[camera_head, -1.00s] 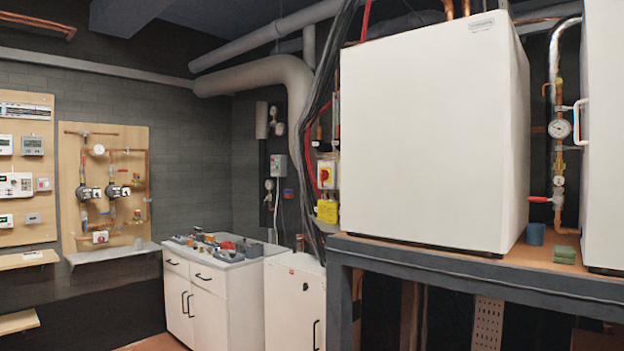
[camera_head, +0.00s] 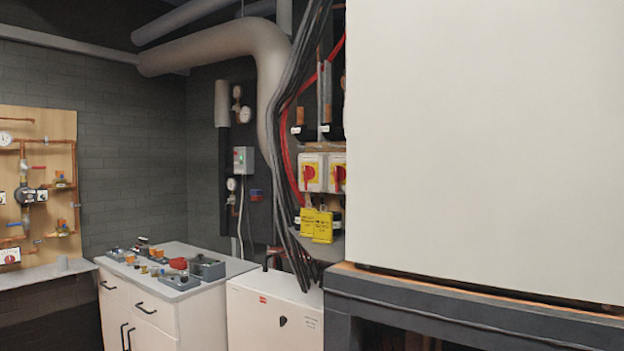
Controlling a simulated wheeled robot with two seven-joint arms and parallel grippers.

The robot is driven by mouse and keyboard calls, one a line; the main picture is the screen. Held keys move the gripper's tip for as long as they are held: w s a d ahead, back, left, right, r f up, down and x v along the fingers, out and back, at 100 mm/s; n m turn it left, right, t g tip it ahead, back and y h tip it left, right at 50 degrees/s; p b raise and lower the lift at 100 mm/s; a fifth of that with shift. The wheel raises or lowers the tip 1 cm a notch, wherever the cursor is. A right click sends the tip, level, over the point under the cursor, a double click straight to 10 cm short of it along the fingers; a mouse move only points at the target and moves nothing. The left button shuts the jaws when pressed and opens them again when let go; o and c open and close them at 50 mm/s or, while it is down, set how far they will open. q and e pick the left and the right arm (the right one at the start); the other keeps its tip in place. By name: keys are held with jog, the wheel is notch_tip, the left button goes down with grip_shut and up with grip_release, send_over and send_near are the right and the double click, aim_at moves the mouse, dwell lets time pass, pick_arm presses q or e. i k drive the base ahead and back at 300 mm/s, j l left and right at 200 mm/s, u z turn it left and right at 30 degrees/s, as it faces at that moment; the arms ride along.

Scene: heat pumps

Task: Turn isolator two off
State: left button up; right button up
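Two isolator switches with red rotary handles on yellow plates are mounted side by side left of the big white unit. The left isolator (camera_head: 310,173) shows fully. The right isolator (camera_head: 338,174) is partly cut off by the white unit's edge. I cannot read which one is number two, and the handle positions are too small to be sure of. Yellow tags (camera_head: 316,225) with unreadable writing hang below them. Neither of my grippers is in view.
The large white unit (camera_head: 480,140) stands on a dark bench frame (camera_head: 450,300) at right. Black cables (camera_head: 285,130) run down left of the isolators. A white cabinet (camera_head: 275,310) stands below them, beside a counter (camera_head: 225,262) with fittings on it.

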aim_at(339, 173)
jog(key=i+j+z, duration=0.3)
jog(key=i+j, duration=0.35)
jog(key=i+j+z, duration=0.3)
jog(key=i+j, duration=0.5)
